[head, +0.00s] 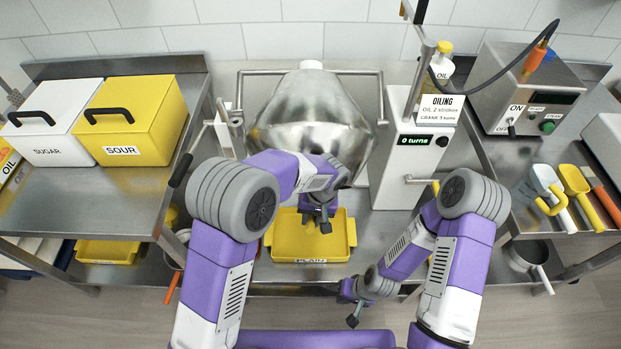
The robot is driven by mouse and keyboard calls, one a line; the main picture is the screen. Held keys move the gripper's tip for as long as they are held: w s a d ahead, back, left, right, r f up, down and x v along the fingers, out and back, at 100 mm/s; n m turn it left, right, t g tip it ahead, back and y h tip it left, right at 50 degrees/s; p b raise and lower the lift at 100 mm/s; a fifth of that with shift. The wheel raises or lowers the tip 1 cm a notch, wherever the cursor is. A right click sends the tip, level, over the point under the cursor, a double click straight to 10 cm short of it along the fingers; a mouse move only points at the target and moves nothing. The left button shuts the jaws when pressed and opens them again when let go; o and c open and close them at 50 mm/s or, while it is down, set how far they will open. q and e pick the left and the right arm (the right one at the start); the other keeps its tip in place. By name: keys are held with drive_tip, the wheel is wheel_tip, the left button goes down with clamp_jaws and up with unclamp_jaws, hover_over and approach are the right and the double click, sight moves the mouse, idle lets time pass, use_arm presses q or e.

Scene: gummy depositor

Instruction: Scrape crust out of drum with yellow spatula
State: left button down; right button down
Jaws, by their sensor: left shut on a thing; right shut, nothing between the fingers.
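The steel drum (318,115) sits in its frame at the back centre. Its lower front is hidden behind my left forearm, and I cannot see its mouth or any crust. My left gripper (324,222) points down just in front of the drum, above the yellow tray (344,252) labelled PLAIN. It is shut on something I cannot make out. I cannot pick out a yellow spatula with certainty. My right gripper (353,313) is shut and empty, low in front of the bench's front edge.
At left are a white SUGAR box (45,130) and a yellow SOUR box (150,115). The oiling post (405,160), reading 0 turns, stands right of the drum. A control box (525,95) and a yellow scoop (575,180) are farther right.

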sight(310, 226)
use_arm(q)
drive_tip(key=shift+s+b, duration=0.3)
drive_tip(key=shift+s, duration=1.25)
drive_tip(key=shift+f, duration=0.3)
drive_tip(key=shift+w+a+r+p, duration=0.1)
drive_tip(key=shift+w+p, duration=0.2)
drive_tip(key=shift+w, duration=1.3)
drive_tip(key=shift+s+r, duration=0.1)
drive_tip(key=shift+s, duration=1.45)
drive_tip(key=shift+r, duration=0.1)
drive_tip(key=shift+r+p, duration=1)
drive_tip(key=shift+r, duration=0.5)
drive_tip(key=s+r, duration=0.2)
drive_tip(key=s, duration=1.8)
drive_tip(key=shift+r+b, duration=0.4)
